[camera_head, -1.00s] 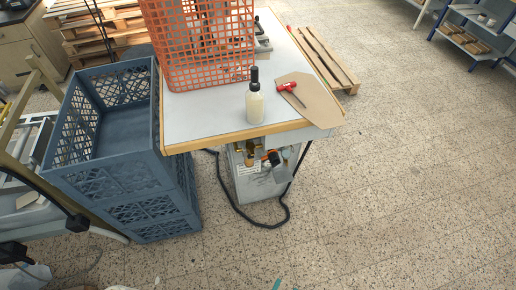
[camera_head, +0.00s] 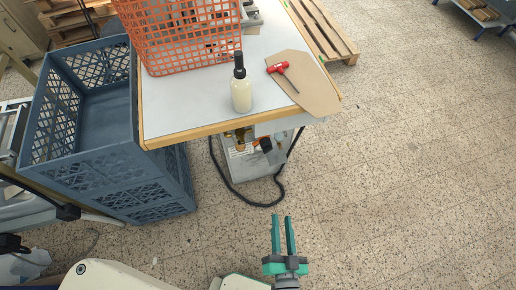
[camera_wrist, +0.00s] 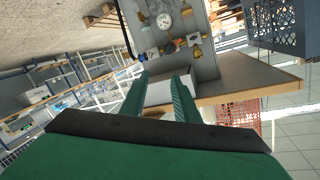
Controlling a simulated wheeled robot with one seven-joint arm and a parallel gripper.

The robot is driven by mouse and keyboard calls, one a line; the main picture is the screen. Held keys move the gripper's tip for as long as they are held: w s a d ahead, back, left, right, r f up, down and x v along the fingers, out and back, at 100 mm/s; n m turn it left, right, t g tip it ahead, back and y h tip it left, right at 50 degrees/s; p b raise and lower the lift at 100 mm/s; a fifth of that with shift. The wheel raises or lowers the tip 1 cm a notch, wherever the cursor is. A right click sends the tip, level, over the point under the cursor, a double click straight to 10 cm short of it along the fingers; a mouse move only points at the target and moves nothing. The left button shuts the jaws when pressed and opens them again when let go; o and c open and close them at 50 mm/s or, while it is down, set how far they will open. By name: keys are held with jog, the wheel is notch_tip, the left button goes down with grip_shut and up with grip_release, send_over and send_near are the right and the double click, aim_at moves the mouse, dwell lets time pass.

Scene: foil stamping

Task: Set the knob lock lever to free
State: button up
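A grey box with fittings (camera_head: 252,166) hangs under the front of the table in the head view. In the wrist view its front panel (camera_wrist: 205,68) appears turned, with a round gauge (camera_wrist: 164,20), brass fittings (camera_wrist: 194,40) and small orange parts. In the head view a dark knob (camera_head: 266,145) sits on the box. I cannot make out the lock lever or its setting. My gripper (camera_head: 282,216) is in front of and below the box, apart from it. Its two green fingers are apart and empty. In the wrist view the fingers (camera_wrist: 160,80) point toward the panel.
The table (camera_head: 185,105) overhangs the box and carries a bottle (camera_head: 241,88), a red-handled tool (camera_head: 279,68), a brown board (camera_head: 305,85) and an orange basket (camera_head: 185,40). Blue crates (camera_head: 105,165) stand left. A black hose (camera_head: 235,190) loops below.

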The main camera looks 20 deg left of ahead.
jog(key=w+a+f+m+y, duration=0.2)
jog(key=w+a+f+y, duration=0.15)
jog(key=w, duration=0.65)
jog(key=m, duration=0.4)
send_near(256, 143)
jog(key=x, duration=0.7)
jog(key=shift+w+a+f+y, duration=0.15)
jog(key=shift+w+f+y, duration=0.2)
jog(key=shift+f+y, duration=0.1)
jog(key=c, duration=0.4)
jog(key=shift+n, duration=0.3)
grip_shut()
